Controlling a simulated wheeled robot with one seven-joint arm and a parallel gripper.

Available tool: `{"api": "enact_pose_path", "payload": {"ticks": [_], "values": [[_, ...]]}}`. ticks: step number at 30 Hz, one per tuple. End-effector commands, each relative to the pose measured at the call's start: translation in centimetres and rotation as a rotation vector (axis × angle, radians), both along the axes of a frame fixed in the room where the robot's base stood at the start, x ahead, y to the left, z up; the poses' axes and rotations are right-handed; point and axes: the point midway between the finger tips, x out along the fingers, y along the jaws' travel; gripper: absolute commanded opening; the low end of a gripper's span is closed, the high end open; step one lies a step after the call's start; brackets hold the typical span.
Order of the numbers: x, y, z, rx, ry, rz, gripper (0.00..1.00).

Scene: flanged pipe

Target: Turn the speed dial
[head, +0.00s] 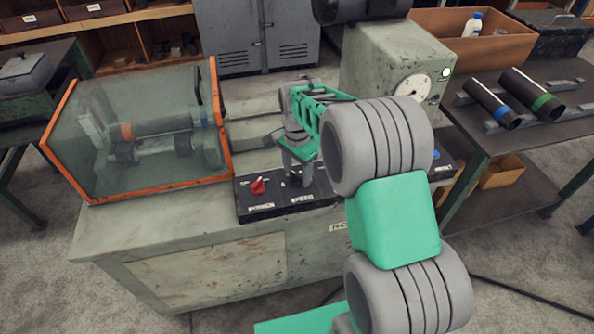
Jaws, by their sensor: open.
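A black control panel (247,207) lies along the front of the grey-green machine bench. A red knob (258,186) stands on its left part, above a small white label. A dark knob (294,178) sits to the right of it, above another label; the lettering is too small to read surely, so I cannot tell which is the speed dial. My gripper (297,173) is open and points down over the dark knob, with its fingers close beside it. Whether they touch it I cannot tell. My forearm hides much of the panel's right part.
A clear guard with an orange frame (219,120) covers the machine's left part. A round white gauge (412,88) faces front on the upright housing (372,60). A side table at right holds dark pipes with a blue band (502,112) and a green band (541,102).

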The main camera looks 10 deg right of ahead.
Motion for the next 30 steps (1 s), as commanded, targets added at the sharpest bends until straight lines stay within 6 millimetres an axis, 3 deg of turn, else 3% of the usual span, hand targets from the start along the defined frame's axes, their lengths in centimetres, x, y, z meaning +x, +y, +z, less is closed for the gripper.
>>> {"api": "enact_pose_path", "payload": {"ticks": [5, 16, 30], "values": [[0.0, 0.0, 0.7, 0.0, -0.001, 0.0, 0.6], [0.0, 0.0, 7.2, 0.0, -0.001, 0.0, 0.6], [0.0, 0.0, 7.8, 0.0, 0.0, 0.0, 0.6]]}}
